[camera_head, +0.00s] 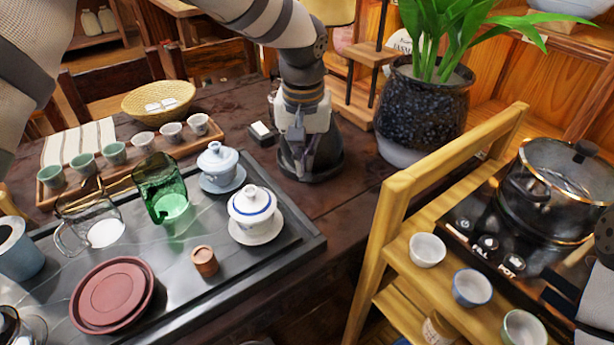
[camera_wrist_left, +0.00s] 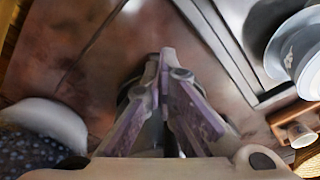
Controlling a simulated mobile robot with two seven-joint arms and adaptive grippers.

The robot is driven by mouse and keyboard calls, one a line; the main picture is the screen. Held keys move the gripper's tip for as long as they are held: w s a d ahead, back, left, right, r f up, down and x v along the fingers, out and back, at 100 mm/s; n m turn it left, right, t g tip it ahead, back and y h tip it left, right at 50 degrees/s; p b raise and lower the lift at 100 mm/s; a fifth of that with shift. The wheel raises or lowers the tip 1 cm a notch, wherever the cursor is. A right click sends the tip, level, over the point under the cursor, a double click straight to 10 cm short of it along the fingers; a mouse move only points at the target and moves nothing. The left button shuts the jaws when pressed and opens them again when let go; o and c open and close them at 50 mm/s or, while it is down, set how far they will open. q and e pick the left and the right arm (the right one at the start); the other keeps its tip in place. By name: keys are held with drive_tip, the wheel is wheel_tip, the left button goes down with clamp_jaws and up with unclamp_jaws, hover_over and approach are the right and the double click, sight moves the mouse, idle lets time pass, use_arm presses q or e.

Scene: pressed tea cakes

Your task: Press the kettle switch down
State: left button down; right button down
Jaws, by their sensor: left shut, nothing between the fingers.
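The dark kettle (camera_head: 330,157) stands on its round base on the brown table, behind the tea tray. My left gripper (camera_head: 301,172) points down in front of the kettle and covers much of it. Its fingers are shut with nothing between them. In the left wrist view the closed fingertips (camera_wrist_left: 166,58) point at the table, with a dark part of the kettle (camera_wrist_left: 128,88) partly hidden behind them. The kettle switch is hidden or too small to make out. Part of my right gripper (camera_head: 570,295) shows at the right edge; its fingers are unclear.
A dark tea tray (camera_head: 290,262) holds a lidded white gaiwan (camera_head: 252,205), a blue one (camera_head: 217,165) and a green glass pitcher (camera_head: 165,195). A plant pot (camera_head: 420,110) stands right of the kettle. A wooden shelf (camera_head: 395,225) with a glass pot (camera_head: 560,185) is at right.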

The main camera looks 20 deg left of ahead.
sight(305, 180)
use_arm(q)
drive_tip(key=shift+w+f, duration=0.15)
drive_tip(key=shift+f, duration=0.8)
use_arm(e)
drive_tip(key=shift+s+f, duration=0.35)
drive_tip(key=shift+f, duration=0.05)
use_arm(q)
drive_tip(key=shift+f, duration=0.1)
